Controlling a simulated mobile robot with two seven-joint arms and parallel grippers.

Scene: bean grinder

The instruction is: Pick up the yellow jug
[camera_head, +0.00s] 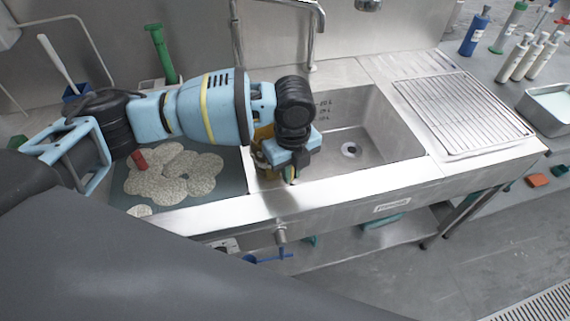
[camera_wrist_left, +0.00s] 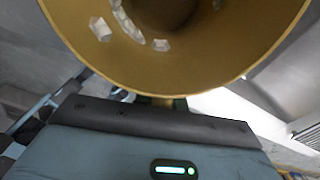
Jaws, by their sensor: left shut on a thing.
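The yellow jug (camera_wrist_left: 222,62) fills the top of the left wrist view, and I look into its round, open mouth. Several pale patches show on its inner wall; I cannot tell whether they are reflections or contents. My left gripper (camera_head: 278,165) is shut on the jug at the left edge of the sink. In the head view only a little yellow of the jug (camera_head: 262,132) shows behind the gripper and wrist. The fingertips are mostly hidden, as is the jug's base, so I cannot tell whether it rests on anything. My right gripper is not in view.
The sink basin (camera_head: 350,130) is open and empty right of the gripper. A draining rack (camera_head: 462,110) lies further right. A tray with pale rounded pieces (camera_head: 175,178) and a green upright tool (camera_head: 160,52) are on the left. A faucet (camera_head: 312,30) stands behind.

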